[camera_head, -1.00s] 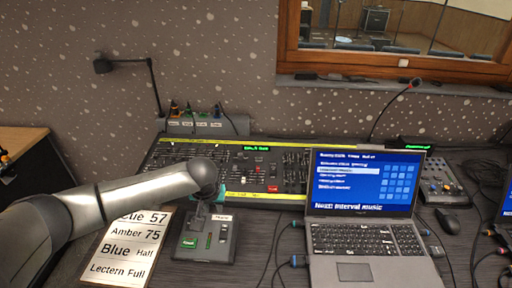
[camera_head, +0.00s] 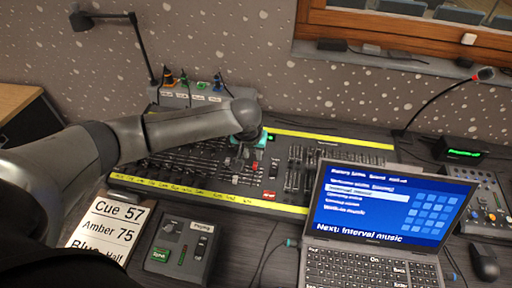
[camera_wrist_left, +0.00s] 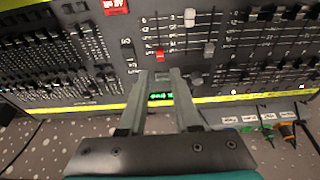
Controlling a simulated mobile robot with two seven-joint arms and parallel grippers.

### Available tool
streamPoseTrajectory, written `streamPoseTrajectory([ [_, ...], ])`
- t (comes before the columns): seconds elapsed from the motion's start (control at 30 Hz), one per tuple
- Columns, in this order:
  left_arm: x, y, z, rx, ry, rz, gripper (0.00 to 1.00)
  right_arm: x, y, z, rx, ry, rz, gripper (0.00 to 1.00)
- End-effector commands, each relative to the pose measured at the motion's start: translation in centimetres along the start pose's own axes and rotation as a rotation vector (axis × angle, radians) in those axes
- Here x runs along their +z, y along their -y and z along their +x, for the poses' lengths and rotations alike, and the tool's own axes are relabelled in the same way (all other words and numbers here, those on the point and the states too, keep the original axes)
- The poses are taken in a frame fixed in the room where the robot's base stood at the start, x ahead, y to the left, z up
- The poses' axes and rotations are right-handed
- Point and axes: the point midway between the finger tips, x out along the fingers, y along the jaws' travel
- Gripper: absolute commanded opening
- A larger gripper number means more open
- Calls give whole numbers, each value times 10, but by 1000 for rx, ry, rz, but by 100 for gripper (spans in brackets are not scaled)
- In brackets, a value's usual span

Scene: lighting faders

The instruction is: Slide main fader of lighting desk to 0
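The lighting desk (camera_head: 130,177) is a long dark console with yellow strips and many faders. A red fader cap (camera_head: 255,167) sits near its middle, below the green display; it also shows in the left wrist view (camera_wrist_left: 160,54). I cannot read a label marking it as the main fader. Pale caps (camera_wrist_left: 190,18) stand close by. My left gripper (camera_head: 244,149) is over the desk's middle; in the left wrist view its two fingers (camera_wrist_left: 161,73) are apart, with the green display (camera_wrist_left: 160,97) visible between them. The red cap is just beyond the fingertips, apparently not gripped. My right gripper is out of view.
A red button (camera_head: 268,194) is near the desk's front edge. A small control box (camera_head: 180,250) and a cue sheet (camera_head: 100,226) lie in front. A laptop (camera_head: 385,205) stands at the right. A gooseneck microphone (camera_head: 484,74) and lamp (camera_head: 82,20) rise behind.

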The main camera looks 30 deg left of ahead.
Motion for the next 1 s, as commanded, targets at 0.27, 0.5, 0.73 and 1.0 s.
streamPoseTrajectory([
  [0.27, 1, 1, 27, -1, -2, 0, 31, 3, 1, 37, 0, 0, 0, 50],
  [0.5, 1, 1, 47, -2, -2, 1, 31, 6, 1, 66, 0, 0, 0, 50],
  [0.73, 1, 0, 68, -1, 2, -1, 31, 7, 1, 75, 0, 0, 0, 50],
  [1.0, 0, 0, 84, 0, -1, 0, 31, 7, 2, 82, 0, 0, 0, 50],
])
